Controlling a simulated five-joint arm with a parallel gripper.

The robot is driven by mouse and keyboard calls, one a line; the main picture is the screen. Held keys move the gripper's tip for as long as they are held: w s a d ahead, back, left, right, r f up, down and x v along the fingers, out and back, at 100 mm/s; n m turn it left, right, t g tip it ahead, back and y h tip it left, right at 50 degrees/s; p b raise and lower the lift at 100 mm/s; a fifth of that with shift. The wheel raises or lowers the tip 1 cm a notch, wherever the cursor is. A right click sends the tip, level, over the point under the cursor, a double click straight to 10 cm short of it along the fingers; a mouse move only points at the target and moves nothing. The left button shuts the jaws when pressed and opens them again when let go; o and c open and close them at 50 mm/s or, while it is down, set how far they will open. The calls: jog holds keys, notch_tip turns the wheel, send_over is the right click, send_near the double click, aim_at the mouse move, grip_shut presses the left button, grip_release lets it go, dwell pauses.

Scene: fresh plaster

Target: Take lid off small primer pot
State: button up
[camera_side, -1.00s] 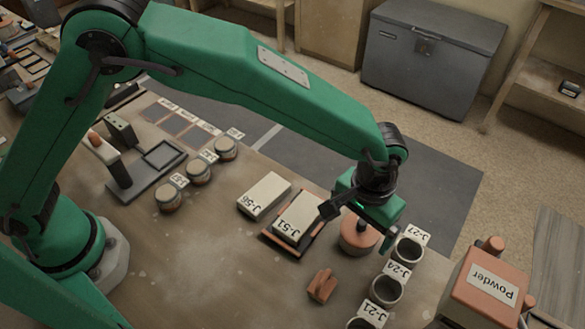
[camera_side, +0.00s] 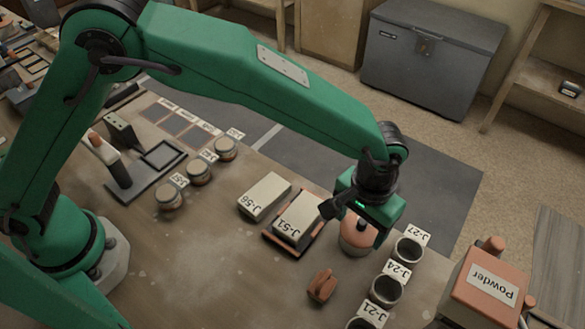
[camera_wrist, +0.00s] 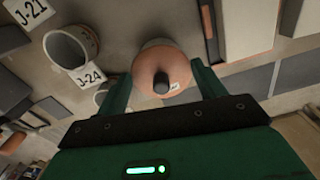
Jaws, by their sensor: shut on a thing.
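The small primer pot (camera_side: 356,246) stands on the bench under my gripper (camera_side: 364,222) in the side view. Its round terracotta lid (camera_wrist: 150,62) has a dark knob (camera_wrist: 161,83) and a small white tag, and shows in the wrist view. My gripper is shut on the lid, with one green finger on each side. A pale rim of the pot shows past the lid's far edge. My gripper partly hides the lid in the side view, and I cannot tell whether the lid sits on the pot or is slightly raised.
Open cups labelled J-27 (camera_side: 407,252), J-24 (camera_side: 386,291) and J-21 stand close to the right. A J-51 block (camera_side: 298,219) on a tray is close on the left. A brown wooden piece (camera_side: 322,285) lies in front. An orange Powder box (camera_side: 483,285) stands further right.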

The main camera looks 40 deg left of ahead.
aim_at(361, 224)
jog(key=shift+r, duration=0.55)
notch_tip(361, 224, up, 3)
jog(key=shift+r, duration=0.15)
jog(key=s+d+r, duration=0.2)
jog(key=s+r, duration=0.4)
jog(key=s, duration=0.5)
jog(key=shift+s+d+r, duration=0.2)
jog(key=shift+r, duration=0.05)
jog(key=shift+a, duration=0.15)
jog(key=s+a+f+n, duration=0.2)
jog(key=a+f+n, duration=0.1)
jog(key=a+n, duration=0.5)
jog(key=s+a+f+n, duration=0.3)
jog(key=a+f+n, duration=0.1)
jog(key=a+n, duration=0.5)
jog(key=shift+s+a+n, duration=0.15)
jog(key=shift+a+n, duration=0.15)
jog(key=shift+a, duration=0.8)
